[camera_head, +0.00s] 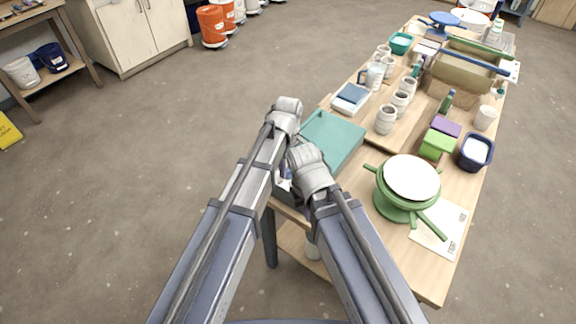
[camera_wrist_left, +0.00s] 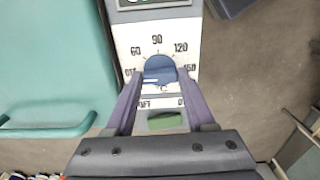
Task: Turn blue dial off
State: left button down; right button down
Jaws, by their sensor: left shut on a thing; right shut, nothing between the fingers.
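The blue dial (camera_wrist_left: 159,70) sits on a white panel (camera_wrist_left: 126,38) marked 60, 90, 120 and 150 in the left wrist view. A pale line shows low on the dial's left part; its exact setting is hard to read. My left gripper (camera_wrist_left: 158,84) is shut on the dial, one dark finger on each side. A green control (camera_wrist_left: 165,121) shows below it, between the fingers, partly hidden by the gripper. In the head view my arms cover the panel and the dial, and I cannot make out either gripper's fingertips.
A teal lid (camera_head: 334,140) lies beside the panel; its handle (camera_wrist_left: 50,130) shows in the left wrist view. A green pot (camera_head: 397,205), several pale cups (camera_head: 386,121) and a navy bucket (camera_head: 475,153) crowd the wooden table (camera_head: 425,282).

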aim_at(288, 169)
dwell(0.3)
pick_arm(q)
jog(key=shift+c, duration=1.2)
grip_release()
notch_tip(288, 169, up, 8)
jog(key=p, duration=0.8)
jog(key=shift+f, duration=0.1)
